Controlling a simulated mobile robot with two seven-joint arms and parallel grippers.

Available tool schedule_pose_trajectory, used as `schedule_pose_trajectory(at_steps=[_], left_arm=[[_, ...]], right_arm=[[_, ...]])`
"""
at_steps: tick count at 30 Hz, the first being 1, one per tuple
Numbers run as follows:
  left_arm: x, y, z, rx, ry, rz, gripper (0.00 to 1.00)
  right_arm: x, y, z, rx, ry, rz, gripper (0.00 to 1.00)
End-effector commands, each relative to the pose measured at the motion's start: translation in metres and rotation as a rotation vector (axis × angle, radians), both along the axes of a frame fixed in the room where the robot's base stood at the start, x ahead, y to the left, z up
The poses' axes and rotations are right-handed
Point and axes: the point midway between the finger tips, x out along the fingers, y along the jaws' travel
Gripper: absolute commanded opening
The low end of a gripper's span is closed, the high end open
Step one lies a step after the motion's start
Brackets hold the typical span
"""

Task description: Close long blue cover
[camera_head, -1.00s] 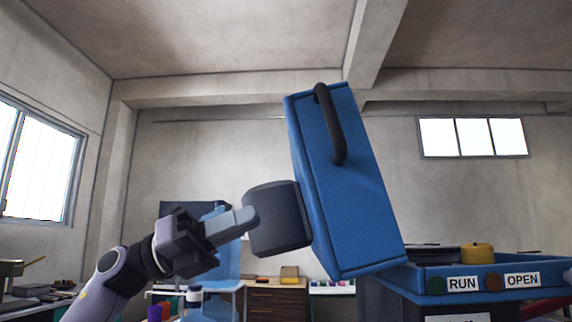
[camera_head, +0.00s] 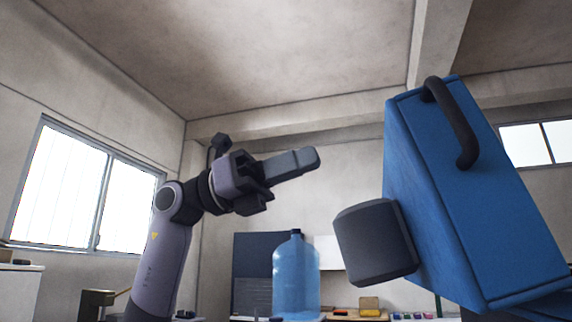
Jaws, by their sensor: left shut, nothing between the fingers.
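The long blue cover (camera_head: 465,200) stands raised and tilted at the right of the head view. A black handle (camera_head: 455,122) is fixed on its face, and a dark grey block (camera_head: 375,241) sticks out from its left side. My left gripper (camera_head: 311,157) is shut and empty, its fingers pointing right. It is up and to the left of the grey block, apart from the cover. The cover's lower edge runs out of the frame at the bottom right. My right gripper is not in view.
A large clear blue bottle (camera_head: 296,278) stands in the background below my left gripper. A wooden cabinet top with a small yellow item (camera_head: 369,305) is beyond it. A window (camera_head: 85,192) is at the left. The space between my left gripper and the cover is free.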

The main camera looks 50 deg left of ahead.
Motion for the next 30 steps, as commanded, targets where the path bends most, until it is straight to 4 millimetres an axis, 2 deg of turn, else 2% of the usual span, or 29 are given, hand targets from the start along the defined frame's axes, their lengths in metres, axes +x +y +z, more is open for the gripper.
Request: schedule_pose_trajectory(at_steps=[1,6,12,18,30], left_arm=[[0.006,-0.011,0.005,0.002,0.001,-0.004,0.00],[0.024,-0.041,0.014,0.001,-0.001,-0.005,0.00],[0.039,-0.065,0.020,0.001,0.001,-0.003,0.00],[0.045,-0.074,0.022,-0.001,0.000,-0.001,0.00],[0.046,-0.075,0.023,-0.001,0.001,-0.001,0.00]], right_arm=[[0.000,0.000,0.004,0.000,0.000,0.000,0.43],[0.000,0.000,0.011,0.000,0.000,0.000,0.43],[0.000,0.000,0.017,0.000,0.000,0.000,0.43],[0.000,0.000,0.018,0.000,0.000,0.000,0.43],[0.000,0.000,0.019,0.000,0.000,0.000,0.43]])
